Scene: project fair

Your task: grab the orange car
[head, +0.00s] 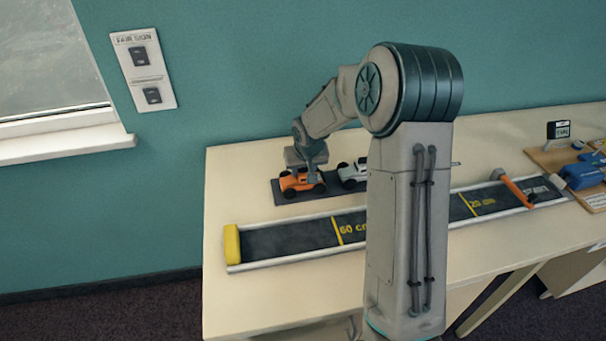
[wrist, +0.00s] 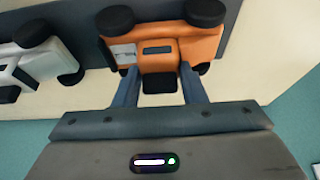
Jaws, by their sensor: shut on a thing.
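The orange car (head: 301,182) stands on the left end of a dark mat (head: 284,196) on the table. It has black wheels, and it also shows in the wrist view (wrist: 200,42). My gripper (wrist: 160,80) is shut on the orange car, with one finger on each side of its body. In the head view, my gripper (head: 310,172) reaches down onto the car from above. I cannot tell whether the car is lifted off the mat.
A white car (head: 350,172) stands to the right on the same mat; it also shows in the wrist view (wrist: 38,65). A marked track (head: 290,240) with a yellow end block (head: 232,244) lies in front. A blue item (head: 583,176) lies at the right.

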